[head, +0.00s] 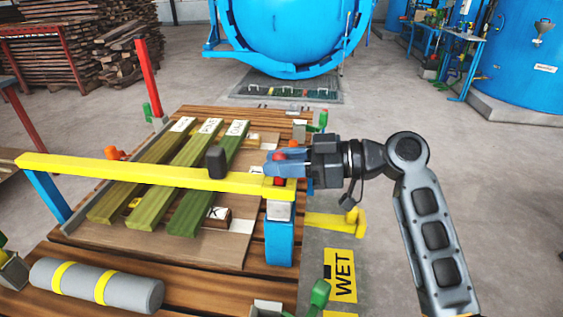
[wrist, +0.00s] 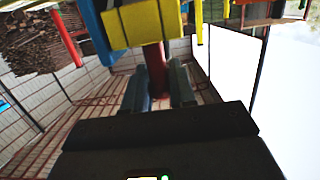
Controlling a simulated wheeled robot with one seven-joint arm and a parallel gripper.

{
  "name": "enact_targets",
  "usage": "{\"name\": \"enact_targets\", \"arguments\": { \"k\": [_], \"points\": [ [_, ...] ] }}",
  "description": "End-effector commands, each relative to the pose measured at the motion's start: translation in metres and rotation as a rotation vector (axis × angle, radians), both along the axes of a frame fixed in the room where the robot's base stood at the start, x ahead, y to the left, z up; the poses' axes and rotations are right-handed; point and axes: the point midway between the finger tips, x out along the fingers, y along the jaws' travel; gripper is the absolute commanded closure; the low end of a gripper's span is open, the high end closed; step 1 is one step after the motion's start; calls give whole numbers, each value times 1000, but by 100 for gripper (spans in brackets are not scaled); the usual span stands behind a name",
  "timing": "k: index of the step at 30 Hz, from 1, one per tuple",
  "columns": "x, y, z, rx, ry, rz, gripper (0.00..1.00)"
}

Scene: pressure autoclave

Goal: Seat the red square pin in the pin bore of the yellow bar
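The yellow bar (head: 165,174) runs across the bench from a blue post on the left to a blue post on the right. The red pin (head: 279,182) stands roughly upright at the bar's right end, showing above and below my gripper's blue fingers. My gripper (head: 284,168) reaches in from the right, just above the bar, and is shut on the pin. In the wrist view the red pin (wrist: 156,72) lies between the two fingers, against the yellow bar (wrist: 145,22). The bore is hidden, and I cannot tell how deep the pin sits.
Green planks (head: 150,178) with white labels pass under the bar. A grey cylinder (head: 95,286) with yellow bands lies in front.

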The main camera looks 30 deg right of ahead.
Motion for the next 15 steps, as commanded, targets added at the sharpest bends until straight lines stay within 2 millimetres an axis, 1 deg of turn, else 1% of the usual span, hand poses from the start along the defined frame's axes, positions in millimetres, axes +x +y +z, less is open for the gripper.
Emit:
{"name": "enact_targets", "arguments": {
  "k": [1,6,7,15],
  "points": [
    [0,0,0,0,0,0,69],
    [0,0,1,0,0,0,53],
    [0,0,1,0,0,0,51],
    [0,0,2,0,0,0,51]
  ]
}}
